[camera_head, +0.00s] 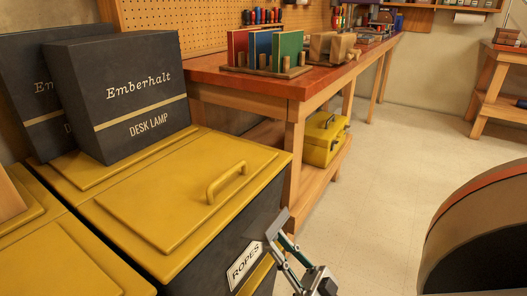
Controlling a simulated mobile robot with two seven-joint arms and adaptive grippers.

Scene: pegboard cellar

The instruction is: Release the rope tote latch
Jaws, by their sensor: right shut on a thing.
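The rope tote is a dark bin with a yellow lid (180,200) and a white "ROPES" label (245,265) on its front. The lid lies flat and closed, with a yellow handle (227,183) on top. My right gripper (274,233) reaches in from the bottom and is at the tote's front, just right of the label. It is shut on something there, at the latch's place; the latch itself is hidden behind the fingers. My left gripper is not in view.
Two dark "Emberhalt" desk lamp boxes (125,95) stand on the back of the bins. Another yellow-lidded bin (60,265) is at left. A red-topped workbench (225,76) with a yellow toolbox (322,140) below stands behind. The floor (385,190) at right is clear up to a dark round-topped object (480,225).

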